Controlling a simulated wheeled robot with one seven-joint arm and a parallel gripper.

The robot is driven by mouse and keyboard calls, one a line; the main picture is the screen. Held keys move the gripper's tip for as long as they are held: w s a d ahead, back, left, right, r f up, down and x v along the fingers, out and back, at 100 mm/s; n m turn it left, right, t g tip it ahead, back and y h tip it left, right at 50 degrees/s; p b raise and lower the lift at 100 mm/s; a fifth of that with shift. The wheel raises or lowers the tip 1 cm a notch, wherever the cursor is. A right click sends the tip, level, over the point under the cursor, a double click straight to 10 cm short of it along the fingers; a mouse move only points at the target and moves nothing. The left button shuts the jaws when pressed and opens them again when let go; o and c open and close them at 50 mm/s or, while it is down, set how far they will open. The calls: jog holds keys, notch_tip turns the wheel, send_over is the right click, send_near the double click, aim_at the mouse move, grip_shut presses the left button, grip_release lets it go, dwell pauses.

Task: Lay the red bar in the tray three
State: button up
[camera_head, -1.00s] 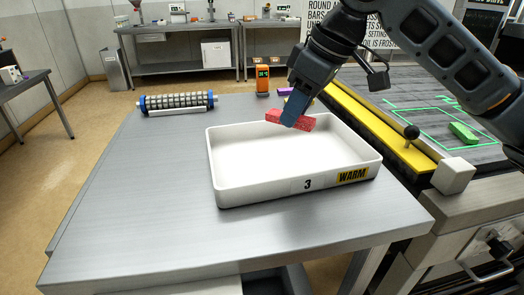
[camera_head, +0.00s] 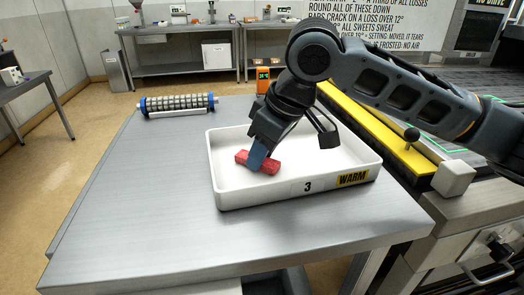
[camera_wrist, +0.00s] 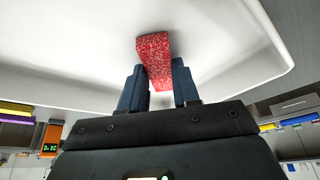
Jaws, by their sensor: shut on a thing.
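The red bar (camera_head: 243,157) is speckled and block-shaped. My gripper (camera_head: 258,157) is shut on it, with blue fingers on both sides, as the wrist view also shows the bar (camera_wrist: 153,58) between the fingers (camera_wrist: 158,85). The white tray (camera_head: 260,197), marked "3" and "WARM", sits on the metal table. The bar is inside the tray's outline, low over the floor in its left-middle part. I cannot tell whether it touches the floor. The tray's inside looks otherwise empty, though my arm hides part of its back side.
A roller with blue ends (camera_head: 178,103) lies at the table's back left. An orange device (camera_head: 263,79) stands behind the tray. A yellow rail (camera_head: 372,127) with a black knob (camera_head: 411,134) runs along the right. The table's (camera_head: 140,200) left and front are clear.

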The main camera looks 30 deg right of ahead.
jog(key=shift+f, duration=0.15)
jog(key=o, duration=1)
jog(key=shift+o, duration=0.2)
jog(key=v, duration=1.2)
jog(key=shift+r, duration=0.25)
